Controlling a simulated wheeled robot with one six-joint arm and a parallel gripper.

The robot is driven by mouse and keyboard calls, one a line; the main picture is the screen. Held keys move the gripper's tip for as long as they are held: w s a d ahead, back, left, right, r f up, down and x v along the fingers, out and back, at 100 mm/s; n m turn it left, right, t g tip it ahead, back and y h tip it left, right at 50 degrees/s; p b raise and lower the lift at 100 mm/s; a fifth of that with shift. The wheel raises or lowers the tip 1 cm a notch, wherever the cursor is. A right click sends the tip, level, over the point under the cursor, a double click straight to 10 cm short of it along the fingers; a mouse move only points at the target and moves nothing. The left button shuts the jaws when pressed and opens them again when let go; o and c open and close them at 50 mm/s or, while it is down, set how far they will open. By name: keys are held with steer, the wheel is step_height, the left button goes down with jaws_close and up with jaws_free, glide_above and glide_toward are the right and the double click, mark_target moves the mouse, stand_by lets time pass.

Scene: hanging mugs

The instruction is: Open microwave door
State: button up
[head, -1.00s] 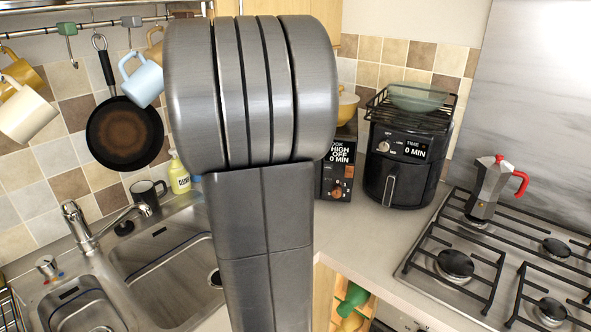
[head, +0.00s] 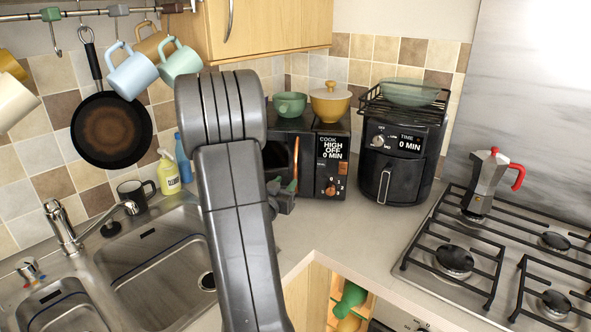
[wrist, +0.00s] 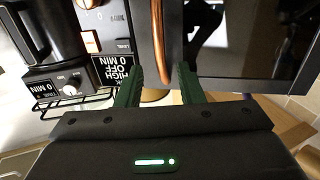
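The black microwave (head: 333,158) stands on the counter in the corner, with its control panel on the right and its dark glass door on the left. The door looks closed. In the wrist view, which is upside down, the copper-coloured door handle (wrist: 158,35) runs between the dark glass (wrist: 245,40) and the control panel (wrist: 100,25). My gripper (wrist: 160,72) has its two green fingers apart, one on each side of the handle's end in the picture. I cannot tell whether they touch it. In the head view my arm partly hides the gripper (head: 284,187) and the door.
A green pot (head: 290,105) and a yellow lidded pot (head: 330,103) sit on the microwave. A black air fryer (head: 400,150) stands close to its right. The sink (head: 160,262) is at left, the hob (head: 480,255) at right. Mugs hang from a rail at upper left.

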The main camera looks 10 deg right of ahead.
mark_target(295, 171)
steer(key=p+x, duration=0.1)
steer(key=x, duration=0.8)
steer(key=shift+w+d+p, duration=0.15)
steer(key=shift+w+p, duration=0.05)
steer(key=shift+p, duration=0.2)
jaws_close()
